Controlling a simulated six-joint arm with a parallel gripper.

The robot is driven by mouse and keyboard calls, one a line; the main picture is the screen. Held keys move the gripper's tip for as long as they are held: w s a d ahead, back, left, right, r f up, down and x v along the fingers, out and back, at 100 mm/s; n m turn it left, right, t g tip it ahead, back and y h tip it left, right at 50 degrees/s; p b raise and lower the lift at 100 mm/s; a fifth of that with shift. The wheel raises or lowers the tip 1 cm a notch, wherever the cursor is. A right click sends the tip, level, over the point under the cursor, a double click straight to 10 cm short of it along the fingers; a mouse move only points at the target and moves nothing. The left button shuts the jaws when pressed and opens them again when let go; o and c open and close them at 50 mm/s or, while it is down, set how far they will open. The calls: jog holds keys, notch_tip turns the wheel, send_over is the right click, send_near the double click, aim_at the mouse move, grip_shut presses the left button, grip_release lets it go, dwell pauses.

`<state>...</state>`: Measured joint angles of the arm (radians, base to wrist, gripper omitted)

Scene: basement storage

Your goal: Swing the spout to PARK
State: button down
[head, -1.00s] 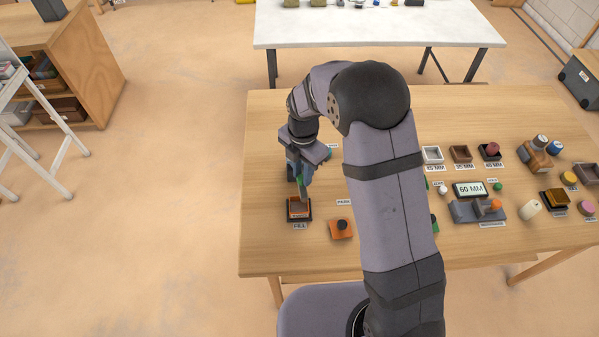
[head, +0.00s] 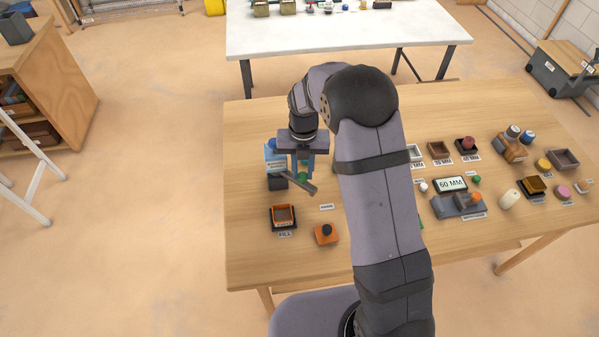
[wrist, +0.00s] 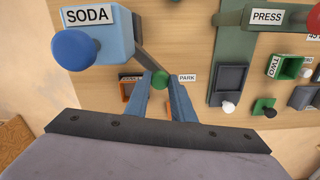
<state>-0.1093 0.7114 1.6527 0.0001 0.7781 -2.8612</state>
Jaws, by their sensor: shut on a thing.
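The blue SODA dispenser (head: 272,157) stands at the left of the wooden table; it also shows in the wrist view (wrist: 110,38) with a blue knob. Its grey spout (wrist: 152,60) runs from the dispenser to a green knob (wrist: 159,80). My gripper (wrist: 162,88) is shut on this green knob, a finger on each side. In the wrist view the PARK label (wrist: 188,78) shows just right of my right finger. In the head view my gripper (head: 303,176) is beside the dispenser, and the PARK label (head: 327,207) lies lower right of it.
The FILL tray (head: 272,226) sits in front of the dispenser. An orange block with a black knob (head: 326,230) is right of it. My arm hides the table's middle.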

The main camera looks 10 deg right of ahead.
jog(key=shift+w+d, duration=0.1)
jog(key=shift+w, duration=0.05)
dwell(0.3)
jog(key=c, duration=1.5)
grip_release()
jog(key=shift+r+b, duration=1.1)
jog(key=shift+r, duration=2.65)
